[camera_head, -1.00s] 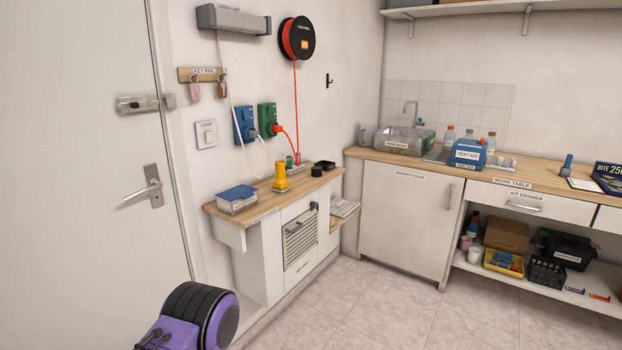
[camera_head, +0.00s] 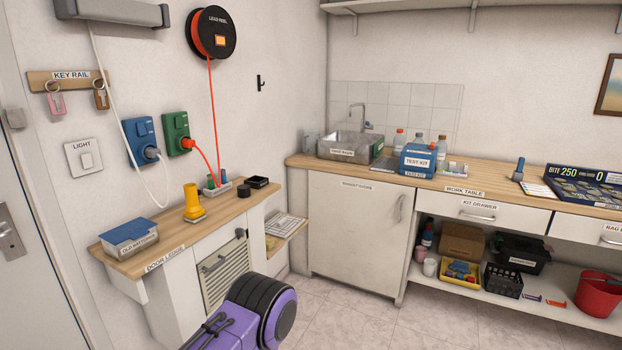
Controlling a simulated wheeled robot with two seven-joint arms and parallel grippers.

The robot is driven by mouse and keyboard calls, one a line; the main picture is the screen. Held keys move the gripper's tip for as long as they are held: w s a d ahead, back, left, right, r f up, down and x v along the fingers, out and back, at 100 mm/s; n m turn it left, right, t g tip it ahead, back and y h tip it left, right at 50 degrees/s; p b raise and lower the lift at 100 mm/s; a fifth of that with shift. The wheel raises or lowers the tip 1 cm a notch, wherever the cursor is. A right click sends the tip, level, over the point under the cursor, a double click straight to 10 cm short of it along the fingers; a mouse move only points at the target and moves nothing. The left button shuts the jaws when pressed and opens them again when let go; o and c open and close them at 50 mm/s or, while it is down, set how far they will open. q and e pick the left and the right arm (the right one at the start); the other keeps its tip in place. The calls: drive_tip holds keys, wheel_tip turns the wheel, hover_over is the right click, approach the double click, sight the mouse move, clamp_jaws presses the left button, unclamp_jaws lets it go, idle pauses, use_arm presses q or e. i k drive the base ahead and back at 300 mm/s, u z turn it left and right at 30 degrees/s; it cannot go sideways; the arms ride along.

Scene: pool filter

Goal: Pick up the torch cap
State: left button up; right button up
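A yellow torch (camera_head: 192,204) stands upright on the wooden door ledge (camera_head: 150,262), wide end down. A small black round piece (camera_head: 243,191), which looks like the torch cap, lies on the ledge to the right of the torch, apart from it. Neither of my grippers shows. Only a purple and black part of my own arm is in view at the bottom, well in front of the ledge.
A blue-lidded box (camera_head: 130,236) sits at the ledge's left end. A small black tray (camera_head: 258,182) and a grey holder (camera_head: 217,189) stand behind the black piece. A red cord hangs from the lead reel (camera_head: 211,33). The floor (camera_head: 385,328) is open.

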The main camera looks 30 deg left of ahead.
sight(244, 190)
drive_tip(key=z, duration=0.1)
drive_tip(key=i, duration=1.7)
drive_tip(key=u, duration=0.6)
drive_tip(key=i, duration=0.9)
drive_tip(key=u, duration=0.85)
